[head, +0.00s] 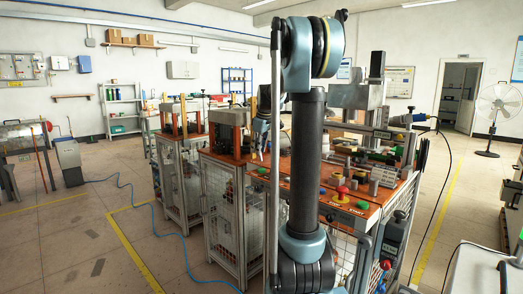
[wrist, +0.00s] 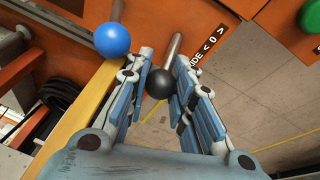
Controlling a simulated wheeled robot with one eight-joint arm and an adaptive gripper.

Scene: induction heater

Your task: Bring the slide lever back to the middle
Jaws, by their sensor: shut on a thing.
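The slide lever (wrist: 160,84) is a metal rod with a black ball knob, seen in the wrist view beside an orange panel. My gripper (wrist: 165,60) has one finger on each side of the rod and knob, and is shut on the lever. The label (wrist: 207,50) with an arrow, a 0 and part of the word SLIDE lies just right of the rod on the panel edge. Whether the lever stands left, middle or right of its travel cannot be told.
A second lever with a blue ball (wrist: 112,39) stands close to the left finger. A green button (wrist: 312,15) is at the upper right of the wrist view. In the head view, the orange-topped workbench (head: 345,207) carries several parts, and a fan (head: 498,105) stands far right.

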